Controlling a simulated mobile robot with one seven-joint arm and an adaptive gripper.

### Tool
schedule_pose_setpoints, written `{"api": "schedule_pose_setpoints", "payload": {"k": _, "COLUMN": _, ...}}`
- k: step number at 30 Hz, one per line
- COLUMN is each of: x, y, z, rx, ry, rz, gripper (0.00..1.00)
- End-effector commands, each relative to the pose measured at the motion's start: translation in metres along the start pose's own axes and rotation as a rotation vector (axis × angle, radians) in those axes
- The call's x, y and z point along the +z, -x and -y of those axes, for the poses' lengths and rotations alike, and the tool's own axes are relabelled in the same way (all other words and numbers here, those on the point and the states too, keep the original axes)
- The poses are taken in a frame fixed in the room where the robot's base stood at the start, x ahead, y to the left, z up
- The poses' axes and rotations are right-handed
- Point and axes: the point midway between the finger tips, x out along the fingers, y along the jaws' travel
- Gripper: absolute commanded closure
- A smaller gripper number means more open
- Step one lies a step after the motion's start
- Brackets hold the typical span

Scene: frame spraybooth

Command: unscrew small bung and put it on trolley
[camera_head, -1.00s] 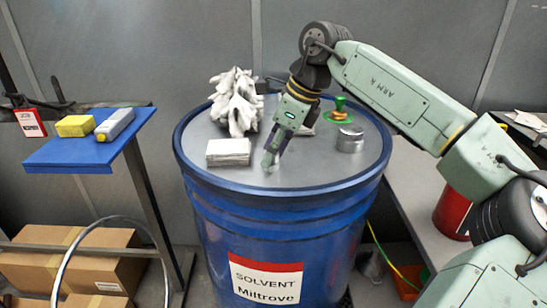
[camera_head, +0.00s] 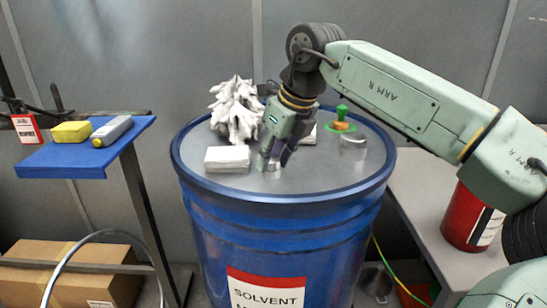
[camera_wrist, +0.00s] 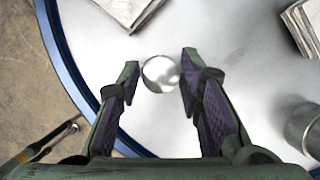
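The small bung is a round, shiny metal cap (camera_wrist: 160,74) on the drum's lid, seen between my gripper's fingertips in the wrist view. In the head view it shows only partly, low by the fingers (camera_head: 273,170). My gripper (camera_wrist: 159,80) points down over the lid with its fingers open, one on each side of the bung. A gap shows on the left; the right finger is very close, and I cannot tell whether it touches. The trolley is the blue-topped stand (camera_head: 60,162) at the left, apart from the drum.
On the blue drum's lid (camera_head: 325,180) stand a white stack (camera_head: 228,159), crumpled white rags (camera_head: 237,108), a larger metal cap (camera_head: 353,147) and a green item (camera_head: 341,119). The trolley top holds a yellow sponge (camera_head: 71,132) and a grey bottle (camera_head: 112,130); its front part is bare.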

Motion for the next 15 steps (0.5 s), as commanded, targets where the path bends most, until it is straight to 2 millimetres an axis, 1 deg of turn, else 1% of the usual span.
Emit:
{"api": "schedule_pose_setpoints", "payload": {"k": 1, "x": 0.0000, "y": -0.0001, "z": 0.0000, "rx": 0.000, "ry": 0.000, "rz": 0.000, "gripper": 0.72}}
{"api": "schedule_pose_setpoints", "payload": {"k": 11, "x": 0.0000, "y": -0.0002, "z": -0.0004, "rx": 0.002, "ry": 0.002, "rz": 0.000, "gripper": 0.94}}
{"api": "schedule_pose_setpoints", "payload": {"k": 15, "x": 0.0009, "y": 0.0014, "z": -0.0004, "rx": 0.011, "ry": 0.018, "rz": 0.000, "gripper": 0.95}}
